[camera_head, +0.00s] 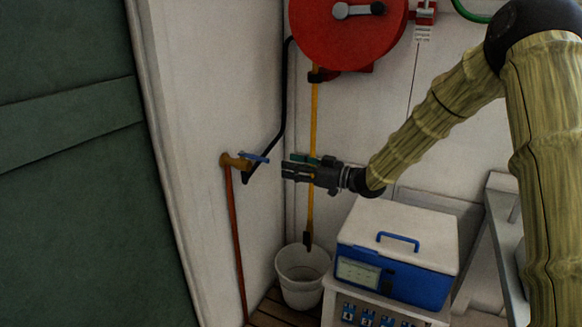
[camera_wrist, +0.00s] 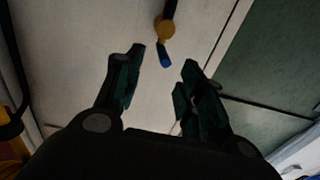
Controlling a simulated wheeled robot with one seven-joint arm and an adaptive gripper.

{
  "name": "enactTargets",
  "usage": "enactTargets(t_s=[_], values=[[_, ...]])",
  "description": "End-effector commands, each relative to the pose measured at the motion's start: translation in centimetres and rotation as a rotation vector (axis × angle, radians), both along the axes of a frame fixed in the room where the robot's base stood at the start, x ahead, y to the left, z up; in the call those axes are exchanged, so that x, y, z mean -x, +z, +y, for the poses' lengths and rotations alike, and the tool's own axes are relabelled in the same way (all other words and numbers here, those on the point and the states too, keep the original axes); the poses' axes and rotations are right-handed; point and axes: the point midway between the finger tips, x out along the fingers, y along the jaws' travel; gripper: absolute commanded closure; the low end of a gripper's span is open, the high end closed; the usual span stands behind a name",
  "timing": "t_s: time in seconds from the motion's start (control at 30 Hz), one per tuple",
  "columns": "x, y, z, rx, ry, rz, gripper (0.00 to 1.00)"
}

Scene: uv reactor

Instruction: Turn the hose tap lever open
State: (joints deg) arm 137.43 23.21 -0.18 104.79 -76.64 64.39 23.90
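The hose tap is a brass fitting (camera_head: 236,161) on the white wall at the left, with a blue lever (camera_head: 254,157) pointing right toward my gripper. In the wrist view the brass tap (camera_wrist: 164,29) is near the top middle, and its blue lever (camera_wrist: 165,57) points down between and beyond my fingertips. My gripper (camera_head: 288,168) is to the right of the lever, apart from it. In the wrist view my gripper (camera_wrist: 163,72) has its two green-padded fingers spread, with nothing between them.
A red hose reel (camera_head: 350,32) hangs above. A yellow hose (camera_head: 314,120) runs down behind my gripper toward a white bucket (camera_head: 302,277). A blue and white box (camera_head: 397,245) stands below my arm. A black hose (camera_head: 284,100) and an orange pipe (camera_head: 236,245) meet the tap.

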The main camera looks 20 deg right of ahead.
Motion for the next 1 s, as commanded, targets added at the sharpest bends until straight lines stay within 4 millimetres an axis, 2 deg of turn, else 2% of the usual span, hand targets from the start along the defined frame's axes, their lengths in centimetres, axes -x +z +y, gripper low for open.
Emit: enactTargets(t_s=[0.07, 0.27, 0.63, 1.0], values=[[0.0, 0.0, 0.0, 0.0, 0.0, 0.0, 0.63], [0.3, 0.0, 0.8, 0.032, -0.003, -0.046, 0.99], [2.6, 0.0, 4.6, 0.306, -0.071, -0.405, 1.0], [5.3, -0.5, 7.2, 0.678, -0.173, -0.768, 1.0]])
